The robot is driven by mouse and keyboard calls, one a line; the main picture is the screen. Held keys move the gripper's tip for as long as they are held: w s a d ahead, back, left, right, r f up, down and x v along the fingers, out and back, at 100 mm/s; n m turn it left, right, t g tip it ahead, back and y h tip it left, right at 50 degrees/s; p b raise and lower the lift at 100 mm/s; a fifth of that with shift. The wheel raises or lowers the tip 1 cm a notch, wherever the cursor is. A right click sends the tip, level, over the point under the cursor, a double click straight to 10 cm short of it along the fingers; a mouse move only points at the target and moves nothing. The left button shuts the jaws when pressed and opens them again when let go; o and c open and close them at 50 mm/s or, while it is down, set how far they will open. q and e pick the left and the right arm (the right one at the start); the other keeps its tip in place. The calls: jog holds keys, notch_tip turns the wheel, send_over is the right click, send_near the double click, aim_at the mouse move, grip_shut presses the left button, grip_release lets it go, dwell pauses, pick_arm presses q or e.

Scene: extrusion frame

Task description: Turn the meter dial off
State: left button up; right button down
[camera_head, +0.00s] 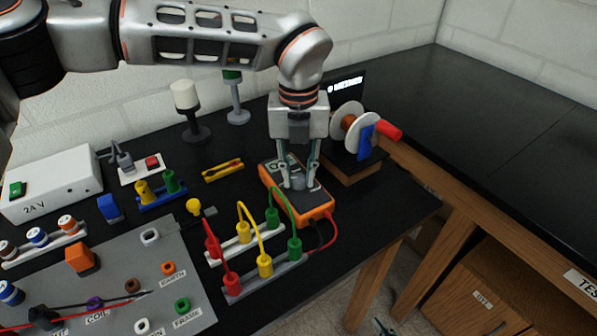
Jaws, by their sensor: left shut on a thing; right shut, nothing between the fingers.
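The meter (318,212) is an orange handheld box with a grey face and a small display (283,164). It lies on the black bench top near the right end. My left gripper (298,185) points down over the meter's face. Its fingers are shut on the dial, which they mostly hide. I cannot read the dial's setting or what the display shows. Red and black leads (330,236) come out of the meter's front end. My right gripper is not in view.
Red, yellow and green plugs with cables (243,217) stand close in front of the meter. A spool stand (348,122) is behind it to the right. A white 24 V box (50,186) and a grey panel (195,262) are on the left. The bench's right edge is near.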

aim_at(299, 179)
pick_arm(q)
jog(key=o, duration=1.1)
jog(key=shift+o, duration=0.2)
notch_tip(299, 179, up, 12)
